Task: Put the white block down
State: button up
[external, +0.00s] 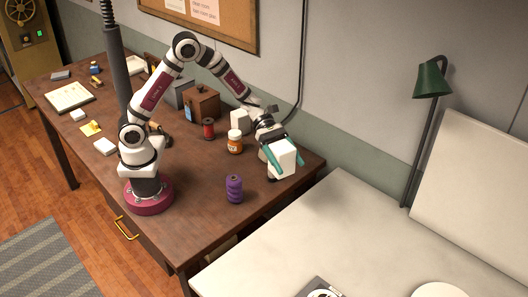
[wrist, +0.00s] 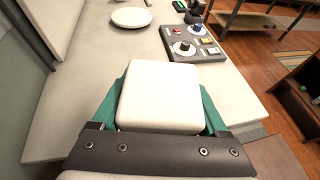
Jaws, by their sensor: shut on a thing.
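The white block (external: 282,158) is held in my gripper (external: 280,152) above the right end of the brown desk in the external view. In the wrist view the white block (wrist: 160,96) fills the middle, with the green fingers of my gripper (wrist: 160,108) closed against its two sides. The block appears raised, and its underside is hidden. In the wrist view the pale table (wrist: 72,110) lies beyond it.
A purple spool (external: 234,189), an orange jar (external: 235,142) and a red spool (external: 208,128) stand on the brown desk (external: 200,185). The pale table (external: 330,225) has wide clear room. A white plate (wrist: 131,17) and control panel (wrist: 192,44) lie there. A green lamp (external: 432,80) stands behind.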

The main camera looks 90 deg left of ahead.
jog(key=d+m+g, duration=0.2)
jog(key=d, duration=2.3)
jog(key=shift+h, duration=0.4)
jog(key=shift+w+a+f, duration=1.1)
jog(key=shift+w+f, duration=0.5)
jog(key=shift+f, duration=1)
jog(key=shift+w+a+f, duration=1.1)
jog(key=shift+w+f, duration=0.45)
jog(key=shift+f, duration=1.1)
jog(key=shift+w+a+f, duration=1.1)
jog(key=shift+w+f, duration=0.5)
jog(key=shift+f, duration=1)
jog(key=shift+f, duration=0.1)
jog(key=o, duration=1.2)
